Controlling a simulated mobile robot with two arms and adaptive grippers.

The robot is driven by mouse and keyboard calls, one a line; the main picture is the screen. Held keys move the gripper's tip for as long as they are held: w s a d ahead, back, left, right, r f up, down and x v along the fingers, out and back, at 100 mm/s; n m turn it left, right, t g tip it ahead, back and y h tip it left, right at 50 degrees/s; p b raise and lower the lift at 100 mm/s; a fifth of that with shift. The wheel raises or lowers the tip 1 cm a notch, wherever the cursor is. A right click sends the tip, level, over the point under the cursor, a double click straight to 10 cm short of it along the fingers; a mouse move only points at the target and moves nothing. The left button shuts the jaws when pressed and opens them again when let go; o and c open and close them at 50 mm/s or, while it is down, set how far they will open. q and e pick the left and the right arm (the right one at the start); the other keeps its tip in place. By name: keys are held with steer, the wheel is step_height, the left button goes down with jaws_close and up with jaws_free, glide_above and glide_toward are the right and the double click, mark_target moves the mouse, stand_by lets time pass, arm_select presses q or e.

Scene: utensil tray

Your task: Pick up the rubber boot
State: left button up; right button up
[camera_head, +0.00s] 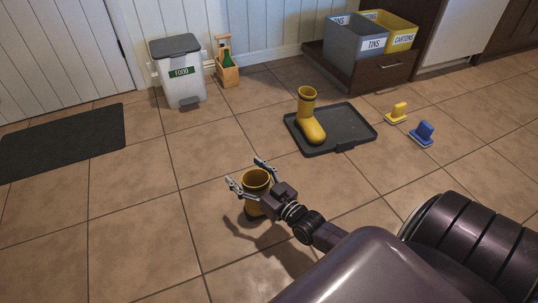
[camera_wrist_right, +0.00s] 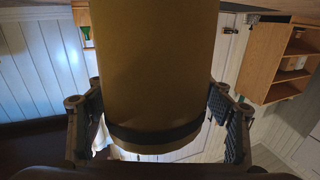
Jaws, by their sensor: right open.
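A yellow rubber boot (camera_head: 253,208) stands upright on the tiled floor, its dark opening facing up. My right gripper (camera_head: 248,174) is open, with one finger on each side of the boot's upper shaft. In the right wrist view the brown-yellow shaft (camera_wrist_right: 155,75) with its dark band fills the space between the open fingers (camera_wrist_right: 158,105). A gap shows at the right finger; contact at the left finger is unclear. The boot's lower part is partly hidden by my gripper. A second yellow boot (camera_head: 311,130) stands on a black tray (camera_head: 350,125). My left gripper is not in view.
Yellow (camera_head: 398,112) and blue (camera_head: 423,133) brush-like items lie right of the tray. A white food bin (camera_head: 181,92), a wooden bottle carrier (camera_head: 229,76) and sorting boxes (camera_head: 352,50) stand along the back. A dark mat (camera_head: 62,140) lies left. Floor around the near boot is clear.

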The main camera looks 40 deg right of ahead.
jaws_close()
stand_by(0.6)
steer(key=shift+r, duration=0.1)
